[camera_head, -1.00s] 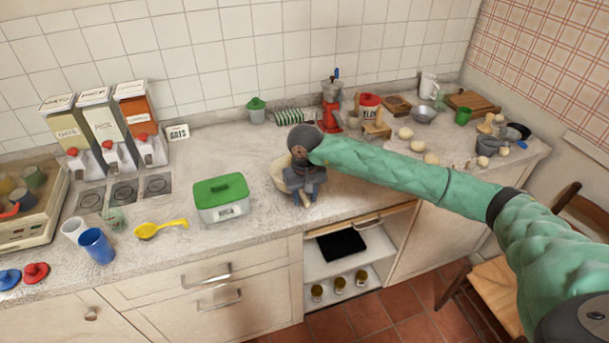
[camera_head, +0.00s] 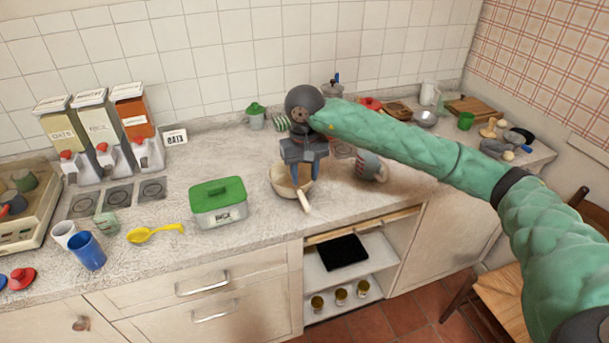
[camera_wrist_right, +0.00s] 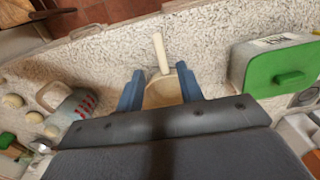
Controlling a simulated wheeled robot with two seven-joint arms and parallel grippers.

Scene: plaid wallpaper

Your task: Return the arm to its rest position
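My right gripper (camera_head: 304,176) hangs above the counter at the end of the green-sleeved right arm. The gripper hides part of the pan in the head view. My left gripper is in no view.
A green-lidded container (camera_head: 218,203) stands left of the pan. A striped jar (camera_head: 370,166) lies under my arm. A yellow ladle (camera_head: 155,233) and blue cup (camera_head: 87,251) are farther left. The cabinet shelf (camera_head: 340,290) is open below.

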